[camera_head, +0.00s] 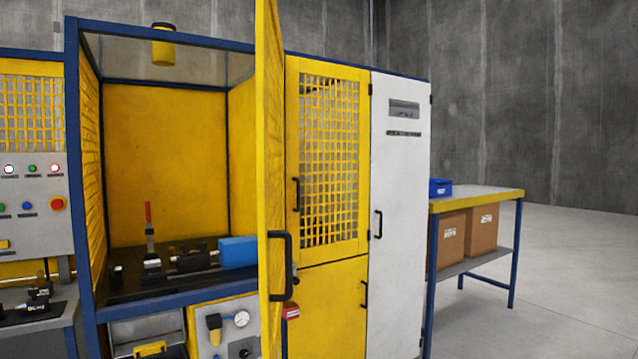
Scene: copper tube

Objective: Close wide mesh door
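The wide mesh door (270,150) is yellow and stands swung open, seen nearly edge-on at the right side of the machine bay. Its black handle (281,266) is on the door's near edge, at about mid-height of the picture's lower half. The bay opening (165,150) to its left is uncovered, with yellow inner walls and a blue frame (73,180). Inside are a red-handled clamp (149,225) and a blue block (237,252) on a dark bed. My gripper is not in view.
Right of the door are a narrower closed mesh door (328,160) and a white cabinet door (397,200), both with black handles. A table (477,199) with a blue bin (440,188) and boxes (482,228) stands at right. The floor (560,290) at right is clear.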

